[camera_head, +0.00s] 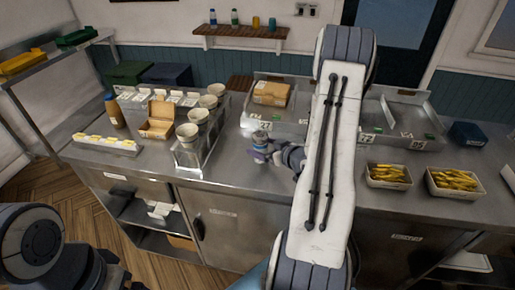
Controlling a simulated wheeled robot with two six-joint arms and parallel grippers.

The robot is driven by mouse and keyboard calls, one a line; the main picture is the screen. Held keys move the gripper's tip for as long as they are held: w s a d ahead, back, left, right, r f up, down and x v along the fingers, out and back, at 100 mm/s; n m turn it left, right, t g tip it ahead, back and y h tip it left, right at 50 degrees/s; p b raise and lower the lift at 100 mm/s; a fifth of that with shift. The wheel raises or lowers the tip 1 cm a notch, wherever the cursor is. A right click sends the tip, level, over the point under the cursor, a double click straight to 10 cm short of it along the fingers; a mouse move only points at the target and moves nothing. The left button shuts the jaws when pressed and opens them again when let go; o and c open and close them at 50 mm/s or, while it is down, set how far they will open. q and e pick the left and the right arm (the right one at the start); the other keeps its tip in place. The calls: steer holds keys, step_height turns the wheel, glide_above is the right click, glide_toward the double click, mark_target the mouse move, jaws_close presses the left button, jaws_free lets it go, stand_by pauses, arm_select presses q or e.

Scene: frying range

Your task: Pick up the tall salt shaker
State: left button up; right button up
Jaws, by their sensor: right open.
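A small upright cylinder with a pale top and a purplish band, which looks like the tall salt shaker (259,141), stands on the steel counter near the middle. My right gripper (268,156) is open and low over the counter, right at the shaker. Its fingers are small and partly hidden by my own wrist, so I cannot tell whether they touch the shaker. My left arm shows only in part at the lower left, and its gripper is not visible.
Behind is a metal tray (246,124) with a brown box (271,92). Fries containers (388,183) sit at right.

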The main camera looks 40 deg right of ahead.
steer(key=p+x, duration=0.2)
steer(key=x, duration=0.2)
steer(key=shift+w+d, duration=0.15)
steer(key=shift+d, duration=0.05)
steer(key=shift+w+f, duration=0.25)
steer(key=shift+w, duration=0.25)
jaws_close()
